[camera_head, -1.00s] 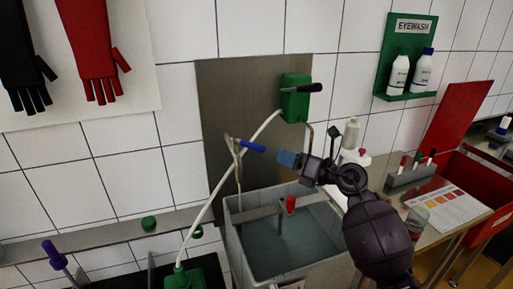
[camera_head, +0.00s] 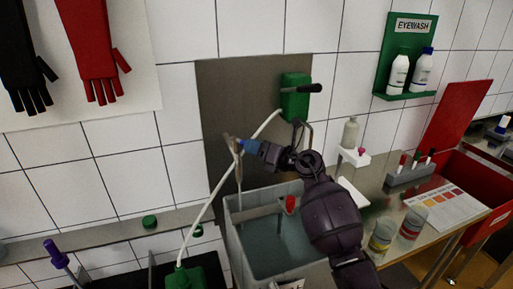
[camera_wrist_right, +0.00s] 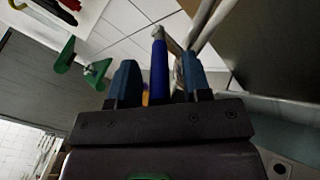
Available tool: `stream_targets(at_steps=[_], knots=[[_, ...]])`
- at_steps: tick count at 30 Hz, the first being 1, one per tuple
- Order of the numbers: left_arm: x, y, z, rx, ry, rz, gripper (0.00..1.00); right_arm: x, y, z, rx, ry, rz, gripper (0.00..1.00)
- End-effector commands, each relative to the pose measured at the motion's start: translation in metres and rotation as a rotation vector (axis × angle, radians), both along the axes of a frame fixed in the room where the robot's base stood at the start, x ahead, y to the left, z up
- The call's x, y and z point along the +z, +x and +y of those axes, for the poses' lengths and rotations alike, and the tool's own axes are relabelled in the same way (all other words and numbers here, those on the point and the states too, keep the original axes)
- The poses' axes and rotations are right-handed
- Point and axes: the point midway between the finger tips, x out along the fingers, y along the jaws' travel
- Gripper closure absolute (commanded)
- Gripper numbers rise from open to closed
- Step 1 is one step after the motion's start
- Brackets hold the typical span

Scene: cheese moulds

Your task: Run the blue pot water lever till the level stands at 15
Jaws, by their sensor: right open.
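The blue lever (camera_wrist_right: 158,75) sits on a metal tap (camera_head: 236,160) in front of the steel back panel. My right gripper (camera_head: 252,147) is at the lever and hides most of it in the head view. In the right wrist view the open right gripper (camera_wrist_right: 157,66) has one blue finger on each side of the lever, with gaps showing. Below stands the grey pot (camera_head: 232,222) with water (camera_head: 275,245) in it. A grey bar with a red piece (camera_head: 290,203) crosses the pot. I cannot read a level figure. My left gripper is not in view.
A green box with a black handle (camera_head: 295,97) is on the panel above, and a pale hose (camera_head: 208,200) runs down from it to the left. A steel table (camera_head: 385,210) with jars and a tube rack (camera_head: 409,174) stands at right.

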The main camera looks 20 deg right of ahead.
Motion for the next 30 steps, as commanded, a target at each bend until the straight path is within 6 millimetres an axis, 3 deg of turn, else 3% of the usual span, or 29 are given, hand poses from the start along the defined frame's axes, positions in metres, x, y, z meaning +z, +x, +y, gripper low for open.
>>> stream_targets(at_steps=[2, 11, 22, 30], knots=[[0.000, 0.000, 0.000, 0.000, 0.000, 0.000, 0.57, 0.000, 0.000, 0.000, 0.000, 0.000, 0.000, 0.56], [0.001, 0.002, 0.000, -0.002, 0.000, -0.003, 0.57, 0.000, 0.000, 0.000, 0.000, 0.000, 0.000, 1.00], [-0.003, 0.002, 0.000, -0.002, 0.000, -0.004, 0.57, -0.001, 0.001, -0.002, 0.013, -0.003, 0.000, 1.00], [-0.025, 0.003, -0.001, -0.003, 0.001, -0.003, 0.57, -0.006, 0.006, -0.009, 0.113, -0.005, 0.002, 1.00]])
